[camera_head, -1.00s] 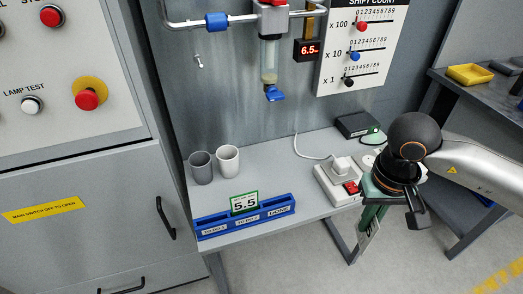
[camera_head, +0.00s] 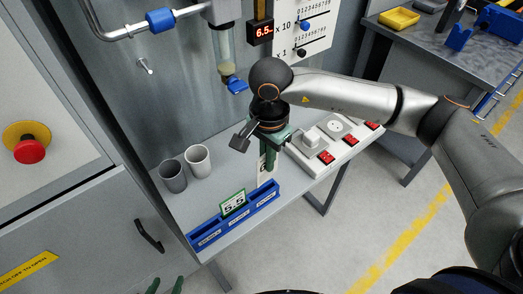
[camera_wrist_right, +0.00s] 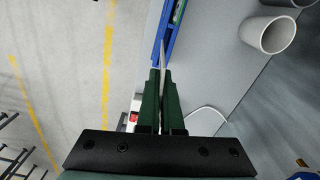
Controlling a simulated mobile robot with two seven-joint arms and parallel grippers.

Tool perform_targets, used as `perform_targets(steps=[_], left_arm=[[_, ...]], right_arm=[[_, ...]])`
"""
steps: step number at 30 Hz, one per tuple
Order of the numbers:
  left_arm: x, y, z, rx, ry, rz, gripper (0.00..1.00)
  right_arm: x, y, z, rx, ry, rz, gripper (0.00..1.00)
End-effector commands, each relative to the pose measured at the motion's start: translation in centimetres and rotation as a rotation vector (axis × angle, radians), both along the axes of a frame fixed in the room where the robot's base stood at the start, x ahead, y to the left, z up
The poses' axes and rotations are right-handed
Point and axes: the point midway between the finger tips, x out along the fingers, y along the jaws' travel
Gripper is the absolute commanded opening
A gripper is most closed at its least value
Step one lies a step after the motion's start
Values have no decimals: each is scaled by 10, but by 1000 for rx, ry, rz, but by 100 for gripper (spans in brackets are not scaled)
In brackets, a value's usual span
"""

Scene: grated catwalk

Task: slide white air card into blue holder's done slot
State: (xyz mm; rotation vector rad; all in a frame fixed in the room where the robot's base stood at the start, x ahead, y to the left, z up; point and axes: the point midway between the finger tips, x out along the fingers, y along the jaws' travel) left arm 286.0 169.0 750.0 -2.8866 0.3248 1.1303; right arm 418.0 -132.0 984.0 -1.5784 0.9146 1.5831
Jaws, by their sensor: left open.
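The blue holder (camera_head: 250,213) lies along the front edge of the grey shelf, with several labelled sections; its labels are too small to read now. A green-framed card marked 5.5 (camera_head: 233,204) stands near its middle. My right gripper (camera_head: 268,165) is shut on a white card (camera_head: 262,170), just behind and above the holder's right end. In the right wrist view, the fingers (camera_wrist_right: 162,75) pinch the card, seen edge-on (camera_wrist_right: 163,52), close to the blue holder (camera_wrist_right: 157,50). Whether card and holder touch is unclear. My left gripper (camera_head: 165,287) shows only open green fingertips at the bottom edge.
A grey cup (camera_head: 172,177) and a white cup (camera_head: 198,162) stand behind the holder's left part. A power strip with red switches (camera_head: 325,158) lies to the right of my right gripper. A blue-handled valve (camera_head: 236,85) hangs above.

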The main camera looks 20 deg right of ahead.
Motion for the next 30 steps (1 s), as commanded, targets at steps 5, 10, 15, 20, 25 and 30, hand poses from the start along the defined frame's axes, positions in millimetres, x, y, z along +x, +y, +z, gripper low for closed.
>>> perform_targets(steps=[5,10,15,20,25,30], left_arm=[[0,0,7,-1,0,-1,62],[0,0,4,-1,0,-1,62],[0,-1,-2,0,1,-1,62],[0,-1,-10,0,1,-1,62],[0,-1,-15,0,1,-1,62],[0,0,-16,0,1,-1,62]], right_arm=[[4,10,1,-3,-1,-147,0],[5,11,-4,-3,0,-176,0],[4,11,-17,-4,2,-174,0],[4,11,-33,-4,1,-173,0],[4,11,-46,-4,1,-173,0],[4,10,-48,-4,-1,-173,0]])
